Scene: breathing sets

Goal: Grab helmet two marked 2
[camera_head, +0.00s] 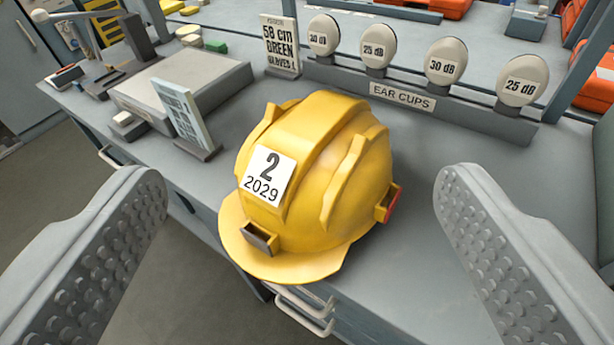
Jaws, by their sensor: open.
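A yellow helmet (330,175) sits on the grey bench, near its front edge, in the middle of the head camera view. A white label on it reads "2" and "2029". Its brim points toward the lower left, and a dark slot shows above the brim. My gripper (300,215) is open, with one studded grey finger to the left of the helmet and the other to the right. Clear gaps show between both fingers and the helmet. The helmet's far side is hidden.
Behind the helmet stands a grey rack marked "EAR CUPS" (402,97) with several round dB discs. A sign reading "58 cm GREEN" (281,46) stands left of it. Drawer handles (305,312) show below the bench edge.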

